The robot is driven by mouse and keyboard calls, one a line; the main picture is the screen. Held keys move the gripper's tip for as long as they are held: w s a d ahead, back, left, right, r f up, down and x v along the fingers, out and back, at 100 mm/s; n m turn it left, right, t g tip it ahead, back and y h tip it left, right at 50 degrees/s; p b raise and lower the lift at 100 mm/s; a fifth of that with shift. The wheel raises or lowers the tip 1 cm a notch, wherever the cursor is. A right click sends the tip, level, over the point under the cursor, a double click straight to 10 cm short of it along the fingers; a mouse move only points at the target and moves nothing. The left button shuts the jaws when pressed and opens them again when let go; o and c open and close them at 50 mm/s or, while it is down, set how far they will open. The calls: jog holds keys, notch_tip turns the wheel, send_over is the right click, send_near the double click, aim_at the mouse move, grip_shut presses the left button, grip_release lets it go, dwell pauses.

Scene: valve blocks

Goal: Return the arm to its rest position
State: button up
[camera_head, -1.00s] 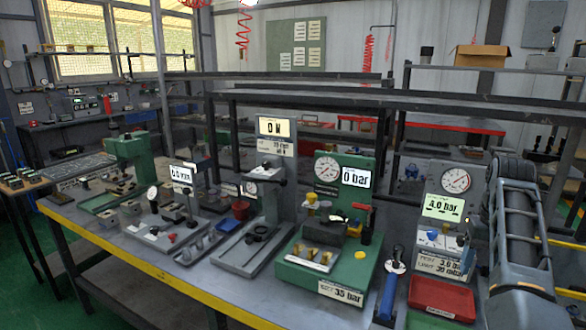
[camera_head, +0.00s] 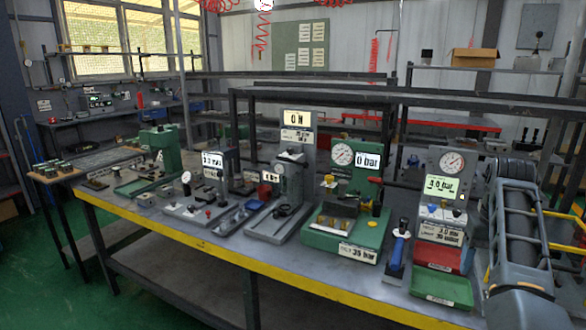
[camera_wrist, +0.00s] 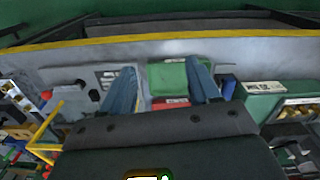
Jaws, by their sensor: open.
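My gripper (camera_wrist: 160,66) shows in the wrist view, with its two blue-grey fingers spread apart and nothing between them but the view of the bench beyond. My arm (camera_head: 520,235) stands folded at the right edge of the head view, beside the grey gauge station (camera_head: 446,190). The gripper's fingers cannot be made out in the head view. A green tray (camera_head: 441,287) and a red tray (camera_head: 447,259) lie in front of that station; the green tray also shows in the wrist view (camera_wrist: 167,76).
The workbench (camera_head: 283,283) has a yellow front edge and carries several test stations. A green station (camera_head: 350,240) with a gauge and a blue-handled tool (camera_head: 397,248) stand left of the grey station. Green floor (camera_head: 150,300) lies open in front.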

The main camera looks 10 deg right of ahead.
jog(key=s+a+f+n+t+h, duration=0.1)
jog(key=s+f+h, duration=0.1)
jog(key=s+f, duration=0.5)
jog(key=s+a+f+t+h, duration=0.1)
jog(key=s+f+t, duration=0.1)
jog(key=f, duration=0.8)
jog(key=s+a+f+n+t+h, duration=0.1)
jog(key=s+a+f+t, duration=0.15)
jog(key=s, duration=0.45)
jog(key=s+a+f+n+t, duration=0.1)
jog(key=s+a+f+n, duration=0.1)
jog(key=s+a+f, duration=0.3)
jog(key=s+a+r+n+t+y, duration=0.1)
jog(key=s+a+r+t, duration=0.1)
jog(key=s+a+r, duration=0.45)
jog(key=s+a+r+n+t+y, duration=0.1)
jog(key=s+a+t, duration=0.25)
jog(key=s, duration=0.55)
jog(key=s+a+r+t+y, duration=0.1)
jog(key=s+a+r, duration=0.2)
jog(key=s+r, duration=0.2)
jog(key=s+a+r+t+y, duration=0.1)
jog(key=s+a+r, duration=0.3)
jog(key=r, duration=0.7)
jog(key=shift+s+r+m+t, duration=0.3)
jog(key=shift+s+r+t, duration=0.15)
jog(key=shift+s, duration=0.45)
jog(key=shift+f, duration=0.1)
